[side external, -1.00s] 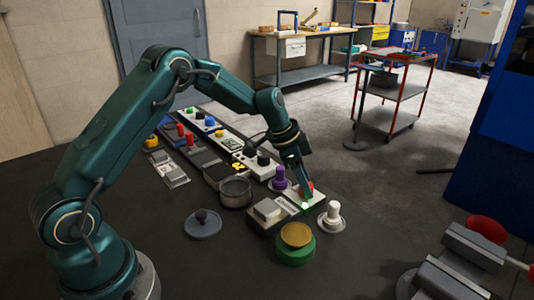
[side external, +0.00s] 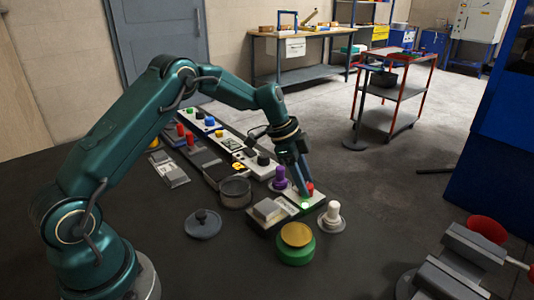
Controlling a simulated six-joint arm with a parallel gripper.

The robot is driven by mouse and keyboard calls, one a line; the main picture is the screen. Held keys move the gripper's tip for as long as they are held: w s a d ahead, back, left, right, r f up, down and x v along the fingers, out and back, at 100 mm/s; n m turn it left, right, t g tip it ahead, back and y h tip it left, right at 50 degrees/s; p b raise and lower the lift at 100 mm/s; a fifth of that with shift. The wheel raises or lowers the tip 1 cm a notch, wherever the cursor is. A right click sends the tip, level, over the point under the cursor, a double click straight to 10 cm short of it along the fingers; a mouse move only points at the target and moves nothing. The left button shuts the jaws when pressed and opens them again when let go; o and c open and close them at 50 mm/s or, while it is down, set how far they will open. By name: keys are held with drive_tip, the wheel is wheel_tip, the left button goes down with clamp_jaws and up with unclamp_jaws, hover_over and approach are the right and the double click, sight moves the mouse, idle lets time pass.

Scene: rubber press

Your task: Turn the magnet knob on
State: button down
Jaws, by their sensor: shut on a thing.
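My gripper (side external: 304,188) points down at the white panel at the near end of the row of controls. It is shut on a small red knob (side external: 310,187), which shows just right of the fingers. The fingers hide part of the knob, so its turned position cannot be read. A green lit button (side external: 305,205) sits on the same panel (side external: 317,200), just in front of the fingertips. No label naming the magnet knob can be read.
A purple knob (side external: 279,179) stands close left of my gripper and a white knob (side external: 333,210) close right. A green-and-gold round button (side external: 296,240), a grey block switch (side external: 267,210), a dark pot (side external: 235,190) and a lid (side external: 203,222) lie nearby.

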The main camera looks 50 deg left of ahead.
drive_tip(key=shift+c, duration=2.2)
unclamp_jaws()
drive_tip(key=shift+v, duration=2.55)
